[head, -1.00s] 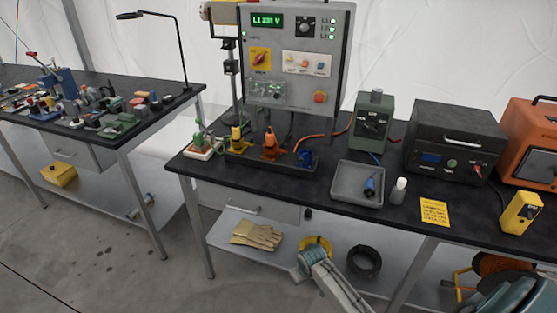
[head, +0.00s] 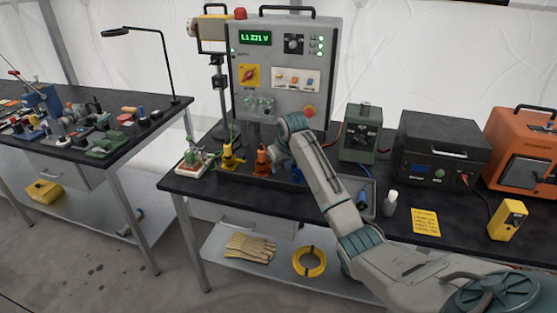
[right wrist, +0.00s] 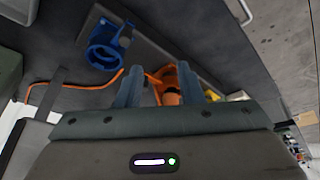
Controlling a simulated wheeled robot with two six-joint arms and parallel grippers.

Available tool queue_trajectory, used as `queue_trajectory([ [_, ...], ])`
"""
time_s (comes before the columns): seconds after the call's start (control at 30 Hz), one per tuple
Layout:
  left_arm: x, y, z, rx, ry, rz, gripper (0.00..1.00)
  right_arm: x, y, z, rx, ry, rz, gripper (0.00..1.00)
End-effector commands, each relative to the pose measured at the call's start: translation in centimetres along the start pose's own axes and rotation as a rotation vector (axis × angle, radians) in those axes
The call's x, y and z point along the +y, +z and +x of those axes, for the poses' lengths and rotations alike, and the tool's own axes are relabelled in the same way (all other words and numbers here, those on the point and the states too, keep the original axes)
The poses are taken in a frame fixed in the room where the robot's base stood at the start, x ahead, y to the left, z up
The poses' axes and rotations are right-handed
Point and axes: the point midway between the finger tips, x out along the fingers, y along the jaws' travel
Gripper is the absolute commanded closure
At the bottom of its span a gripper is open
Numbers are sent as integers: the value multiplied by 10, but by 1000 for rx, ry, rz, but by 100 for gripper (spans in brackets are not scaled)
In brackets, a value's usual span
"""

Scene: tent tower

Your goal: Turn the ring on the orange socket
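The orange socket (head: 262,161) stands upright in the dark rail on the bench, between the yellow socket (head: 230,158) and the mostly hidden blue socket. My right gripper (head: 277,156) is beside it on its right, partly hidden by my own wrist. In the right wrist view the two fingers are apart (right wrist: 164,75), with the orange socket (right wrist: 168,84) showing between and beyond them. I cannot tell whether they touch it. The blue socket (right wrist: 103,53) shows clearly there. The socket's ring is too small to make out. My left gripper is not in view.
A grey control panel (head: 280,100) reading L1 231 V stands behind the sockets. A white-based green socket (head: 190,160) is at the left. My arm crosses over the grey tray (head: 371,207). A green box (head: 360,140) and black case (head: 440,150) stand to the right.

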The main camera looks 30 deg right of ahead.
Motion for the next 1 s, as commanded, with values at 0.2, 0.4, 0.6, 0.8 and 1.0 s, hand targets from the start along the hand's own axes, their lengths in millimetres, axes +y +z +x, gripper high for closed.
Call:
queue_trajectory([
  [0.2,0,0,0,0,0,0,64,31,-48,-37,17,-28,51,66],
  [0.4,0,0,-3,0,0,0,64,36,-56,-38,17,-36,60,66],
  [0.6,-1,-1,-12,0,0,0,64,34,-56,-7,14,-37,60,66],
  [0.8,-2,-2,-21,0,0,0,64,32,-57,32,15,-37,60,66],
  [1.0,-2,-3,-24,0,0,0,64,32,-57,56,17,-35,59,66],
])
